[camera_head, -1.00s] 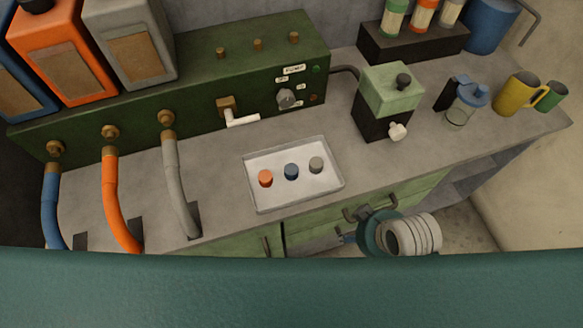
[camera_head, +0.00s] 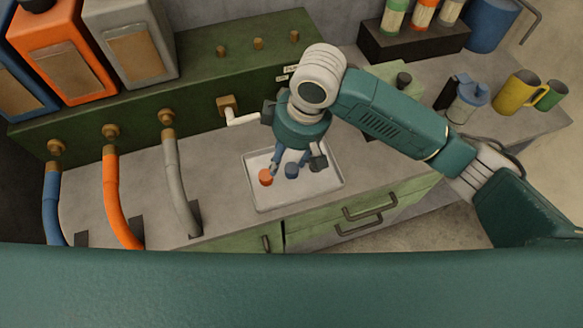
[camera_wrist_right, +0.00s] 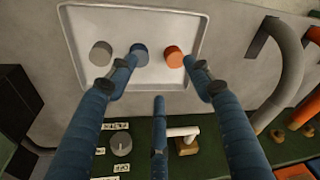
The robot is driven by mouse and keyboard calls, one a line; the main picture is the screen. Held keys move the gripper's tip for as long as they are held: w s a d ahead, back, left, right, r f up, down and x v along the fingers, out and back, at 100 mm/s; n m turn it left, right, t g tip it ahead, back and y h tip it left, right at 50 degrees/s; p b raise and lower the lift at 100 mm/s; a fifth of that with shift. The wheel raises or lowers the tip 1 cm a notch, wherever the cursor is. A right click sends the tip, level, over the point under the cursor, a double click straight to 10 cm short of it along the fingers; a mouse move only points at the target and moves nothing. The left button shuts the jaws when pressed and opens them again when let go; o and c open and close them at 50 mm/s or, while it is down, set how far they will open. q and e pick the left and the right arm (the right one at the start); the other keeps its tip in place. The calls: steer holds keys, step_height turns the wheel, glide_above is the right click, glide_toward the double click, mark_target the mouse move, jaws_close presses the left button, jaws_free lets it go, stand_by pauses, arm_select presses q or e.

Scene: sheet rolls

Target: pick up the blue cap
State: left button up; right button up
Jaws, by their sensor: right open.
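The blue cap (camera_head: 291,170) sits in the middle of a white tray (camera_head: 262,200) on the counter, between an orange cap (camera_head: 265,177) and a grey cap. The grey cap shows in the right wrist view (camera_wrist_right: 101,53); in the head view my gripper mostly covers it. My right gripper (camera_head: 287,163) is open and points down over the tray, close above the blue cap. In the right wrist view its blue fingers (camera_wrist_right: 160,68) are spread, and one fingertip overlaps the blue cap (camera_wrist_right: 139,51). I cannot tell whether they touch. My left gripper is not in view.
A green panel (camera_head: 200,95) with a white-handled tap (camera_head: 240,119) stands behind the tray. Blue, orange and grey hoses (camera_head: 177,185) hang at the left. A pump box, partly hidden by my arm, a bottle (camera_head: 467,103) and a yellow mug (camera_head: 517,93) stand right.

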steer(key=w+d+r, duration=0.1)
steer(key=w+d, duration=0.1)
steer(key=h, duration=0.1)
glide_above(292, 168)
steer(key=f, duration=0.5)
steer(key=shift+s+d+p, duration=0.15)
steer(key=shift+d+p, duration=0.15)
steer(key=shift+p, duration=0.1)
steer(key=f+p, duration=0.1)
steer(key=f, duration=0.3)
steer(key=shift+a+f, duration=0.3)
steer(key=shift+f, duration=0.3)
steer(key=shift+c, duration=0.2)
steer(key=c, duration=1)
